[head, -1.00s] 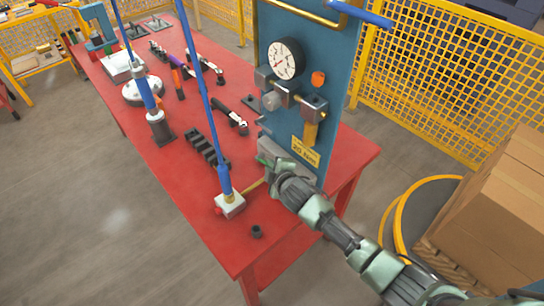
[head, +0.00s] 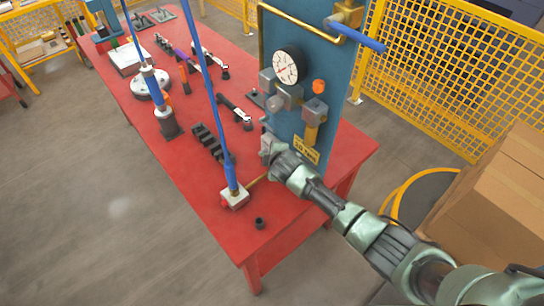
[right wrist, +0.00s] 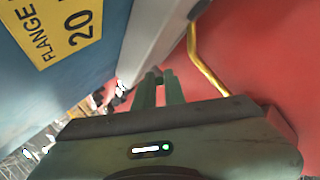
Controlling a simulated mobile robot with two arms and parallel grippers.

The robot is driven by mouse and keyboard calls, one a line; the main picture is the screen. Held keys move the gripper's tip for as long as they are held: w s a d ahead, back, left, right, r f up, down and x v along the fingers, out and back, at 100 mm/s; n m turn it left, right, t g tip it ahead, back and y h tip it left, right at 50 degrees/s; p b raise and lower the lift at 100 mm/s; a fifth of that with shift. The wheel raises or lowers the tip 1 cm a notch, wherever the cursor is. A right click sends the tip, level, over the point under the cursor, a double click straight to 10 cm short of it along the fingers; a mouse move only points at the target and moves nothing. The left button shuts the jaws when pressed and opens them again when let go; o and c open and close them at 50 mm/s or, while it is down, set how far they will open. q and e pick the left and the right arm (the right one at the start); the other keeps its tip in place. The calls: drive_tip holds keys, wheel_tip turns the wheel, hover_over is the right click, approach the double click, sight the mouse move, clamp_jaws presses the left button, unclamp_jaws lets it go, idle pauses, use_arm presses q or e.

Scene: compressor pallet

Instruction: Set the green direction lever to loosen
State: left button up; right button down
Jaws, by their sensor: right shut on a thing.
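My right gripper (head: 268,148) reaches in from the lower right to the lower left edge of the blue panel (head: 348,75), above the red table. In the right wrist view its two green fingers (right wrist: 159,90) are close together beside a long grey edge (right wrist: 165,35). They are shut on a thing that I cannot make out. I cannot tell the green direction lever apart from the green fingers in either view. Its position cannot be read. My left gripper is not in view.
The red table (head: 207,192) bears several tools and a white block (head: 234,199) on a blue hose. The panel has a gauge (head: 286,67) and a blue-handled valve (head: 358,36). A yellow pipe (right wrist: 208,62) runs near the fingers. Cardboard boxes (head: 505,215) stand right.

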drive_tip(key=c, duration=1.8)
unclamp_jaws()
drive_tip(key=shift+o, duration=0.2)
drive_tip(key=v, duration=0.7)
drive_tip(key=shift+s+r, duration=0.25)
